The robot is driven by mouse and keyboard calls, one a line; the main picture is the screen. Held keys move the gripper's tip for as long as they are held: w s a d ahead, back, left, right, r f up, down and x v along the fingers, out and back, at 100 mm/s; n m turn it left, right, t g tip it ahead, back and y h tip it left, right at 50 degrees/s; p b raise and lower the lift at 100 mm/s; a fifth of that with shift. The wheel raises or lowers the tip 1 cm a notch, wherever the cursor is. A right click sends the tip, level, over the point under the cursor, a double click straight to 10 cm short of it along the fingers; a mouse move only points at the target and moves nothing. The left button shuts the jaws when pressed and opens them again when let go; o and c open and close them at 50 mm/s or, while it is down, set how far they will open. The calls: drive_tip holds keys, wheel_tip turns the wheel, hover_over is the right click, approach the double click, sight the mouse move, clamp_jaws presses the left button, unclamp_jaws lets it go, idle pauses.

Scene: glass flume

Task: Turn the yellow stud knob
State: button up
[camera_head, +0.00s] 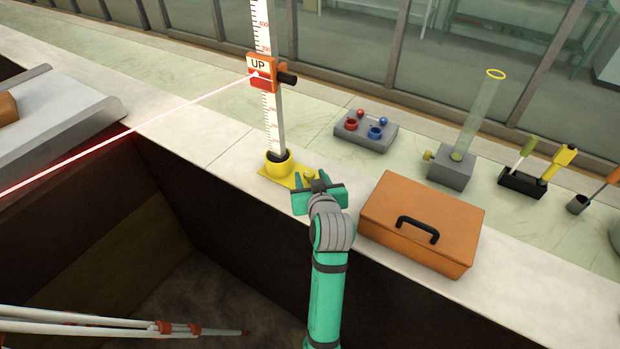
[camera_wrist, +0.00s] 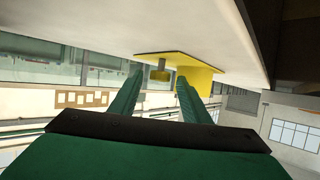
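The yellow stud knob (camera_head: 309,173) stands on a yellow base plate (camera_head: 293,182) at the foot of a white graduated staff (camera_head: 271,120). It is partly hidden by my gripper (camera_head: 311,184) in the head view. In the wrist view, which shows the scene upside down, the knob (camera_wrist: 160,74) on its grey stud appears in the gap between the fingertips of my open gripper (camera_wrist: 159,75). I see no finger touching it; I cannot tell how deep it sits between them. The yellow staff socket (camera_wrist: 202,80) lies just beyond the right finger.
An orange case (camera_head: 390,215) stands close right of my gripper. An orange-and-red UP slider (camera_head: 262,73) is on the staff, met by a red laser line. A grey block with red and blue parts (camera_head: 365,135) is behind. A dark open pit (camera_head: 110,215) lies in front.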

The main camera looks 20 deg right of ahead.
drive_tip(key=v, duration=1)
drive_tip(key=shift+s+r, duration=0.1)
drive_tip(key=shift+s, duration=0.25)
drive_tip(key=shift+w+a, duration=0.1)
